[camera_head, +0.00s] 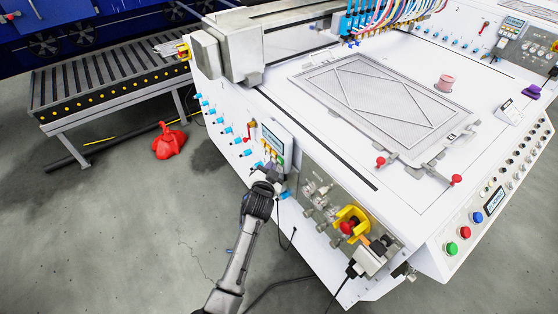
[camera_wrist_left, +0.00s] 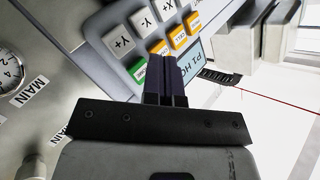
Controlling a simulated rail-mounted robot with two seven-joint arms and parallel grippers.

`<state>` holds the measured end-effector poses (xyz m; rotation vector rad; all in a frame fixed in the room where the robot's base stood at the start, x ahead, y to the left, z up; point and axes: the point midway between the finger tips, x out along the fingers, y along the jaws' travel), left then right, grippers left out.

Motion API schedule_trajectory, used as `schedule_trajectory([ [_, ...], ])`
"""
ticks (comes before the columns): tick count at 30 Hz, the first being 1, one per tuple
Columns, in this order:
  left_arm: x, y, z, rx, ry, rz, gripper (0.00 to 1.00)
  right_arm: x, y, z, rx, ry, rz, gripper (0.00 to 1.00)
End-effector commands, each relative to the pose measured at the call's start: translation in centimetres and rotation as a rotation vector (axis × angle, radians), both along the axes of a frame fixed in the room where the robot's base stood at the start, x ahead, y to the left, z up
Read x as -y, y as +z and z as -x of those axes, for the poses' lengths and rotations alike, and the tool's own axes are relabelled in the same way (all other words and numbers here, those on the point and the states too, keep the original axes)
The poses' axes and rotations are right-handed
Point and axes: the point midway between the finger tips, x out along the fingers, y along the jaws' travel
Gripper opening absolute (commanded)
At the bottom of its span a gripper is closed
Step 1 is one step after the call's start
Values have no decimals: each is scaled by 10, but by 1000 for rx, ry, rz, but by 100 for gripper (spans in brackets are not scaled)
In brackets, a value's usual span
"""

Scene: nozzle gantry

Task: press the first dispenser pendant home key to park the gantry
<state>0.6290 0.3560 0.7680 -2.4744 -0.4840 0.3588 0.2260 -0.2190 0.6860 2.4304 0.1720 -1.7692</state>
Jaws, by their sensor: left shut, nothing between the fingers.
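The dispenser pendant (camera_head: 273,142) is mounted on the near-left side of the white machine. My left gripper (camera_head: 275,171) is at the pendant's lower part. In the left wrist view its dark fingers (camera_wrist_left: 165,65) are shut and empty, over the keypad between a green key (camera_wrist_left: 138,70) and the display. They hide part of the keys; I cannot tell whether they touch. My right gripper is not in view.
A round gauge (camera_wrist_left: 10,72) marked MAIN is beside the pendant. Blue fittings (camera_head: 226,130) line the machine's side. A yellow-and-red switch (camera_head: 350,222) is to the right. A second pendant (camera_head: 511,27) stands at the far right. A roller conveyor (camera_head: 110,75) is at left.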

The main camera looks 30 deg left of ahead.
Motion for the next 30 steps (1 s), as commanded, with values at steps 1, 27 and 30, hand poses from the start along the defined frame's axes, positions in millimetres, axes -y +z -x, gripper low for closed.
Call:
schedule_trajectory([
  [1,0,1,1,0,0,0,0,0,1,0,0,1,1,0],
  [27,-18,0,47,0,0,0,0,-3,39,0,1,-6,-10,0],
  [30,-18,0,47,0,0,0,0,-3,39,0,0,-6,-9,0],
])
